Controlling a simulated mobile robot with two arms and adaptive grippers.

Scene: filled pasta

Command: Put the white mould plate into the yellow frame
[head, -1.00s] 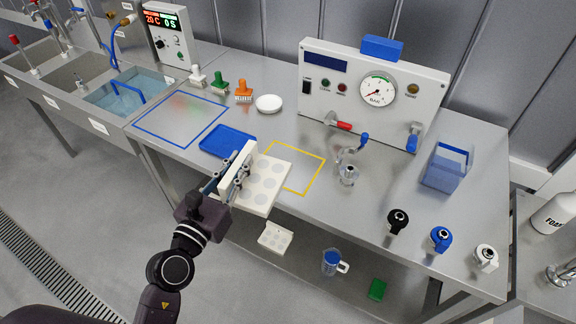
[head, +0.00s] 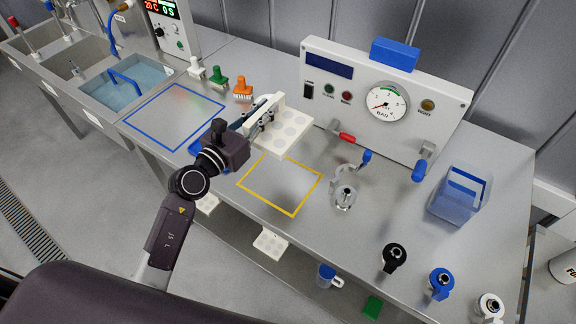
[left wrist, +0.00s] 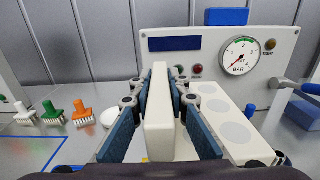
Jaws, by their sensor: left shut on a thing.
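The white mould plate (head: 285,133) has round recesses and an upright white grip along one side. My left gripper (head: 262,117) is shut on that grip and holds the plate above the bench. In the left wrist view the grip (left wrist: 158,110) stands between the two blue finger pads, with the recessed plate surface (left wrist: 228,112) to its right. The yellow frame (head: 265,199) is a flat outline on the bench, empty inside. In the head view the plate is above and beyond the frame's far corner. My right gripper is not in view.
A machine with a gauge (head: 385,104) stands behind the plate. A clear fitting (head: 345,196) is right of the frame. Brushes (head: 242,88) and a blue frame (head: 146,143) lie left. Black, blue and white knobbed parts stand front right.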

